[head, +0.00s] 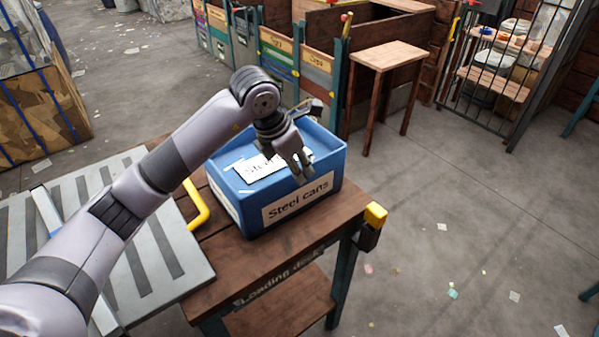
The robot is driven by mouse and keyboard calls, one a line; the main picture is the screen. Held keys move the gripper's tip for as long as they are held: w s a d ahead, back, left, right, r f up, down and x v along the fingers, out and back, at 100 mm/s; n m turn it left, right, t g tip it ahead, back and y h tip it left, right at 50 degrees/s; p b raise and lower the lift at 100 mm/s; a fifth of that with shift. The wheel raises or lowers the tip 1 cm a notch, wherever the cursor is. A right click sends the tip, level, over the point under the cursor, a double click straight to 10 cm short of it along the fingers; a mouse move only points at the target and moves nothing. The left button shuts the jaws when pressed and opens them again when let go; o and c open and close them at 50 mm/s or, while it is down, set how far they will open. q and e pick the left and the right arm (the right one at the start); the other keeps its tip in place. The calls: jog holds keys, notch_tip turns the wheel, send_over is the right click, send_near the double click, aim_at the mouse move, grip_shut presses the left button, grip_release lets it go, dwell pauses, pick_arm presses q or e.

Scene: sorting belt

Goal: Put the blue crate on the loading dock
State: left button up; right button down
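The blue crate (232,208) stands upright on the brown wooden top of the loading dock (330,228). Its front label reads "Steel cans", and a second white label or sheet shows inside it. The dock's front edge carries the words "Loading dock". My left gripper (301,172) points down over the crate, close to its front wall. Its fingers overlap the crate in the picture, and I cannot tell whether they touch it or how far apart they are. My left arm hides part of the crate's left and back. My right gripper is not in view.
A grey striped belt surface (150,255) adjoins the dock's left side, with a yellow handle (200,207) between. A yellow-capped post (375,215) marks the dock's right corner. A small wooden table (388,55) and labelled bins (280,65) stand behind. The floor at right is open.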

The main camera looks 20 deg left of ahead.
pick_arm(q)
jog(key=b+v, duration=0.1)
jog(key=v, duration=0.8)
jog(key=shift+s+r+b, duration=0.15)
jog(key=shift+r+b, duration=0.1)
jog(key=shift+b, duration=0.1)
jog(key=shift+a, duration=0.15)
